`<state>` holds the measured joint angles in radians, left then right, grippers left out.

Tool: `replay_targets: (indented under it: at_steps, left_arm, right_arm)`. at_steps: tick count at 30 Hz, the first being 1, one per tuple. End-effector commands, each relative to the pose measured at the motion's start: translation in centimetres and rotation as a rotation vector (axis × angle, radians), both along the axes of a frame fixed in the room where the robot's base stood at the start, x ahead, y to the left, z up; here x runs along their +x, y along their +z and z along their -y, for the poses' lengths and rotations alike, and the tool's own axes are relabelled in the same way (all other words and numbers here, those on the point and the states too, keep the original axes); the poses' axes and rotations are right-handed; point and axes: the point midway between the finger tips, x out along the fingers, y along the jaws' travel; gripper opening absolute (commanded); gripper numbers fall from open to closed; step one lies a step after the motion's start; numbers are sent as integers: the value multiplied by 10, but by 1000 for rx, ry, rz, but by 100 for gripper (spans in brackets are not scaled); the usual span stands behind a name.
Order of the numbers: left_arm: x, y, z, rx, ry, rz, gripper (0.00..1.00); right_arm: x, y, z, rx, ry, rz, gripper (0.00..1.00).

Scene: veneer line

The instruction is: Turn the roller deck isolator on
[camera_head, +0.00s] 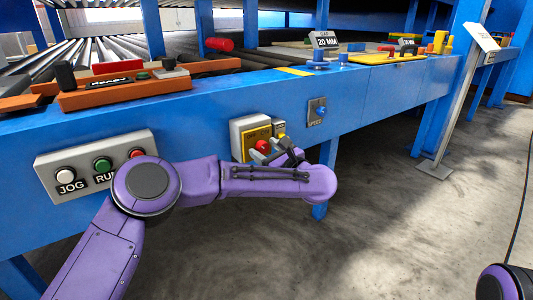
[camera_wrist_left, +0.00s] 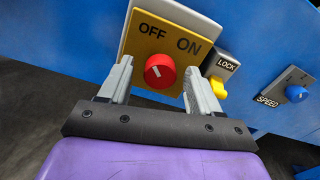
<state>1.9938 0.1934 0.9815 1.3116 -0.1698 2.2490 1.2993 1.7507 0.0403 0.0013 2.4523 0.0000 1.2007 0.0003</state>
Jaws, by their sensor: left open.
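The isolator is a grey box with a yellow plate (camera_wrist_left: 142,45) marked OFF on the left and ON on the right. Its red round knob (camera_wrist_left: 160,70) carries a short white mark that seems tilted toward the OFF side. In the head view the red knob (camera_head: 262,146) is on the front of the blue beam, partly behind my gripper. My left gripper (camera_wrist_left: 158,74) is open, with one finger on each side of the knob. I cannot tell whether either finger touches it. My right gripper is out of view.
A LOCK switch with a yellow lever (camera_wrist_left: 218,87) sits just right of the isolator. A blue SPEED knob (camera_head: 321,110) is farther right. A JOG and RUN button panel (camera_head: 82,170) is at left behind my arm. The floor (camera_head: 420,230) at right is clear.

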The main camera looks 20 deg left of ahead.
Motion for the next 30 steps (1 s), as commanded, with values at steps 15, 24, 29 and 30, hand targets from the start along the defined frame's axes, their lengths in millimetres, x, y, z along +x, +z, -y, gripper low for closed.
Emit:
replay_targets:
  at_steps: [15, 24, 29, 30]
  left_arm:
    - [1, 0, -1, 2, -1, 0, 7]
    - [1, 2, -1, 32, -3, -38, 7]
    - [1, 3, 0, 88, -3, -109, 7]
    - [1, 4, 0, 106, -2, -133, 7]
  right_arm:
    - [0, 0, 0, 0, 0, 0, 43]
    - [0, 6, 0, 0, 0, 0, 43]
    - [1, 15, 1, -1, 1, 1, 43]
    - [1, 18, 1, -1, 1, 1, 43]
